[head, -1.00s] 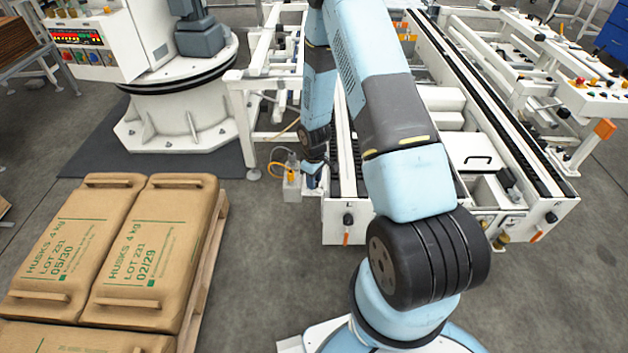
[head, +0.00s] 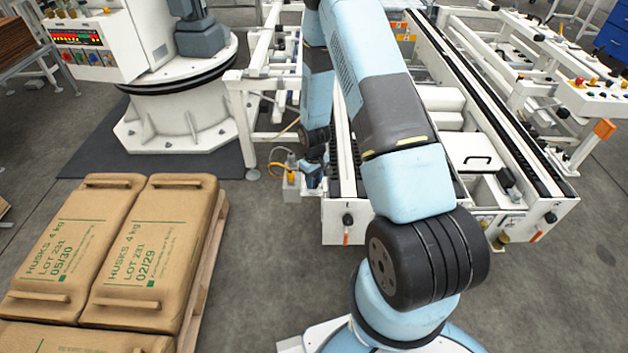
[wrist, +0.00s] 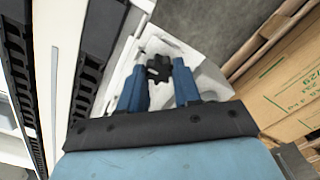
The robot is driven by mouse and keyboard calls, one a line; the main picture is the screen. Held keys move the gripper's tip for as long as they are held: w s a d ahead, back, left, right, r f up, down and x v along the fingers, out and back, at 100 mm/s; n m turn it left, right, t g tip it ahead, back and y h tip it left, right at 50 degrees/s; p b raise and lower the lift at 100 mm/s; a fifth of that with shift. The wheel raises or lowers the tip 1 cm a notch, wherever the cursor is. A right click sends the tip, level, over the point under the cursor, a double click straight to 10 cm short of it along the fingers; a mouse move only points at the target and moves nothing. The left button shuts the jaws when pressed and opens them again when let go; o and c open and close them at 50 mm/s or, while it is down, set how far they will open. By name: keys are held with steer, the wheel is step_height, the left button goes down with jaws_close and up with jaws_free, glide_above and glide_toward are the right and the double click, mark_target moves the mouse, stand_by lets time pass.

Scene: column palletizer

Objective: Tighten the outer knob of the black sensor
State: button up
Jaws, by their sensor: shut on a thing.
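My gripper (wrist: 159,78) shows in the wrist view with its two blue fingers on either side of a black lobed knob (wrist: 159,67). It is shut on this knob, above a white surface. The sensor body behind the knob is mostly hidden by the fingers. In the head view my gripper (head: 312,178) is small and low beside the conveyor's near left corner. A grey-white box with an orange part (head: 290,178) stands just left of it. The knob cannot be made out in the head view.
The white conveyor frame (head: 338,222) runs close along the right of my gripper. Sacks (head: 150,245) lie on a pallet (head: 205,270) at left. A white round machine base (head: 178,125) stands behind. Grey floor between pallet and conveyor is clear.

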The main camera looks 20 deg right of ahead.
steer(key=o, duration=1.1)
steer(key=shift+c, duration=0.2)
steer(key=shift+r, duration=0.1)
step_height(320, 180, up, 14)
steer(key=shift+f, duration=0.25)
